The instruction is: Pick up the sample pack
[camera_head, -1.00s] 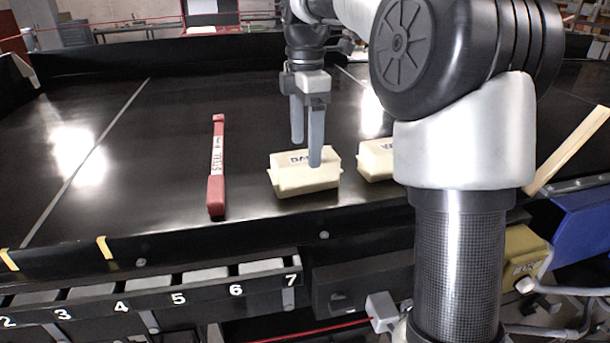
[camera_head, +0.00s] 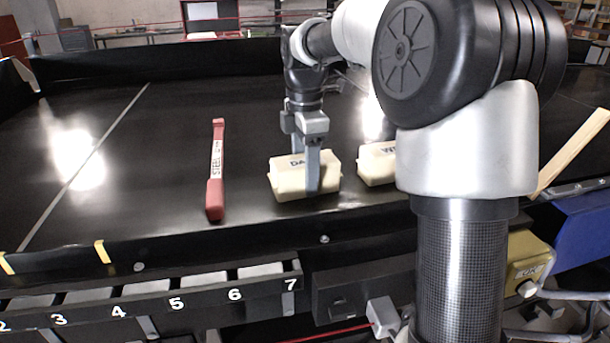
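A cream block-shaped pack (camera_head: 283,184) with dark lettering starting "DA" lies on the black conveyor surface in the middle of the view. My gripper (camera_head: 305,172) is low over it with its fingers apart. The near finger hangs in front of the pack's face and covers part of the lettering. The far finger goes down behind the pack, and its tip is hidden. I cannot tell whether either finger touches the pack. A second cream pack (camera_head: 376,168), lettered "W", lies to its right, partly hidden by my arm. No label reading "sample" shows.
A red bar (camera_head: 216,165) marked "STEEL" lies to the left. A light wooden strip (camera_head: 575,150) is at the right. Numbered slots (camera_head: 175,297) and a yellow box (camera_head: 528,262) stand along the near edge. The belt's left half is mostly clear.

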